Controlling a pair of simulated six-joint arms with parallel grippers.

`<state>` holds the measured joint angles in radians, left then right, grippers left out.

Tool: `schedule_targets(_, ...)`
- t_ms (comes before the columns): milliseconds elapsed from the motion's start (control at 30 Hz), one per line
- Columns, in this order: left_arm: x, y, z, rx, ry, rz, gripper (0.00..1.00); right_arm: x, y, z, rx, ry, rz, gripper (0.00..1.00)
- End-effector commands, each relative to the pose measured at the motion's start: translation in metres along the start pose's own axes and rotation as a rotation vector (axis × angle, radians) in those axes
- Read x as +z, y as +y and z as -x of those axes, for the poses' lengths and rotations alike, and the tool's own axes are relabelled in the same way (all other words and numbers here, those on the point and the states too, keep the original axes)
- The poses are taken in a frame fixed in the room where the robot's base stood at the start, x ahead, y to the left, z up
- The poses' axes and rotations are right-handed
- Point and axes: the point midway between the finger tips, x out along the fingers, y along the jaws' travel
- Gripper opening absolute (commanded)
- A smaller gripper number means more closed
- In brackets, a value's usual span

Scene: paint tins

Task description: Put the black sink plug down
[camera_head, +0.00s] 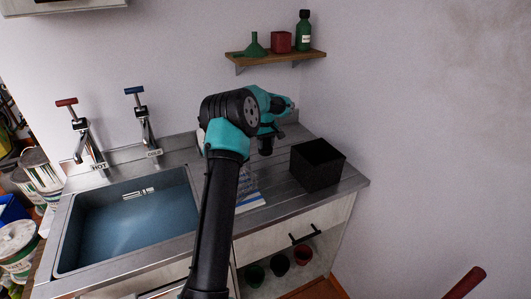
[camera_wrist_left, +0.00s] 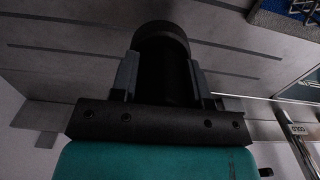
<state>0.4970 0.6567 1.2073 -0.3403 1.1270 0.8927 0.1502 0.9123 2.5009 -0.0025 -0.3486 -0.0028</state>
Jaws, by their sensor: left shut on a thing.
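The black sink plug (camera_wrist_left: 160,42) shows in the left wrist view as a dark round-ended thing between the two fingers of my left gripper (camera_wrist_left: 162,78), which is shut on it. Grooved metal drainboard lies behind it. In the head view my left gripper (camera_head: 266,146) is over the drainboard (camera_head: 278,178), right of the sink (camera_head: 132,222) and left of a black box. The plug is hard to tell from the dark gripper there. I cannot tell whether the plug touches the drainboard. My right gripper is not in view.
The black box (camera_head: 317,165) stands on the drainboard's right part. A blue and white item (camera_head: 250,200) lies partly behind my arm. Hot tap (camera_head: 85,135) and cold tap (camera_head: 144,120) stand behind the sink. A shelf (camera_head: 275,57) holds a funnel, red box and bottle.

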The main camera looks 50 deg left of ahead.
Motion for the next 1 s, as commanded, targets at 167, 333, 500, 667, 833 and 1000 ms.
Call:
schedule_targets(167,0.000,-0.001,-0.026,-0.003,-0.003,0.000,0.14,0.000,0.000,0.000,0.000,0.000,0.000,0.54)
schedule_targets(333,0.000,-0.001,-0.045,-0.002,-0.003,0.000,0.14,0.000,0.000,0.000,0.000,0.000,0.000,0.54)
schedule_targets(500,0.000,0.000,-0.046,-0.001,-0.001,0.000,0.14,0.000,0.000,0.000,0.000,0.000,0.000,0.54)
schedule_targets(667,0.000,0.000,-0.047,-0.001,-0.001,0.000,0.14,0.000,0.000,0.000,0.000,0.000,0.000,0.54)
schedule_targets(833,0.000,0.000,-0.049,-0.001,-0.001,0.000,0.48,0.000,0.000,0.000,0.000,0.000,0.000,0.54)
schedule_targets(1000,0.000,0.000,-0.049,-0.001,-0.001,0.000,0.64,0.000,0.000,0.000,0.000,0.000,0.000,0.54)
